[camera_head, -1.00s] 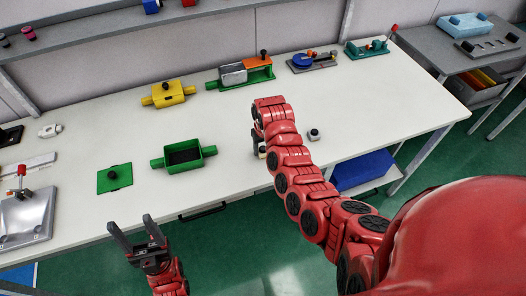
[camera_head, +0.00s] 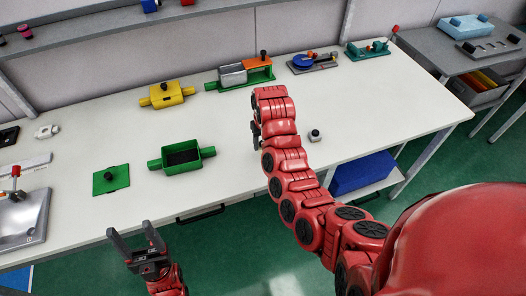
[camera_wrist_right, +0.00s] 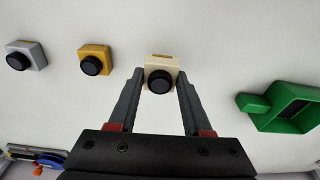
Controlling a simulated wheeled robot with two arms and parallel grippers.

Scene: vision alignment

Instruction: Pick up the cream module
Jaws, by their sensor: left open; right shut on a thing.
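The cream module (camera_wrist_right: 164,62), a small block with a black round knob, sits between the fingertips in the right wrist view. My right gripper (camera_wrist_right: 160,80) is shut on it. Whether the module touches the table cannot be told. In the head view my right arm hides the module and most of the right gripper (camera_head: 256,134). My left gripper (camera_head: 138,247) is open and empty, in front of the table's near edge.
A yellow module (camera_wrist_right: 95,60) and a grey module (camera_wrist_right: 26,56) stand in a row left of the cream one. A green open box (camera_head: 182,159) and green plate (camera_head: 111,180) lie on the white table (camera_head: 225,130). Yellow and green fixtures stand at the back.

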